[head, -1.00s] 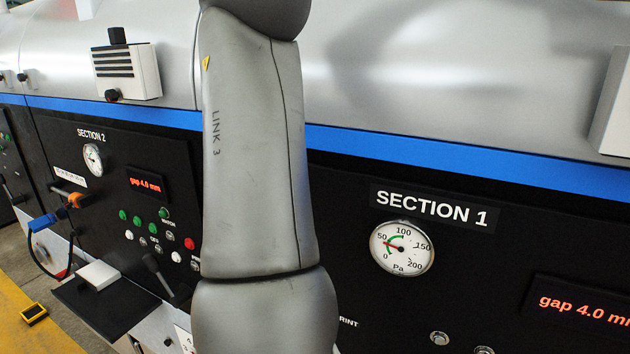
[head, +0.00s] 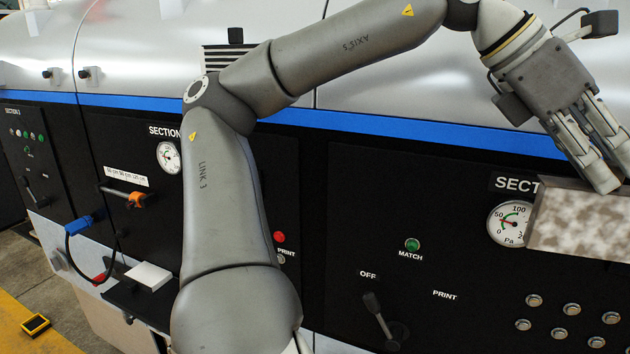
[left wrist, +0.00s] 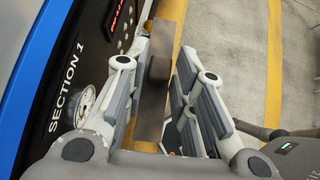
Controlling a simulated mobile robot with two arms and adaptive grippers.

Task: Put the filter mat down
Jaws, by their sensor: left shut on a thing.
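The filter mat (head: 582,224) is a flat, speckled white-brown slab at the right edge of the head view. It hangs in front of the dark Section 1 panel and covers part of the label and pressure gauge; its right end is cut off. My left gripper (head: 606,178) reaches down to its top edge and is shut on it. In the left wrist view, the mat (left wrist: 151,112) shows edge-on as a brown strip between the fingers (left wrist: 165,90), with a darker block on it. My right gripper is not in view.
The machine front has a control lever (head: 378,318), buttons and a gauge (head: 510,223) close behind the mat. A dark shelf with a white block (head: 148,276) stands out at lower left. A yellow floor strip (head: 30,335) holds a small black-yellow box (head: 36,324).

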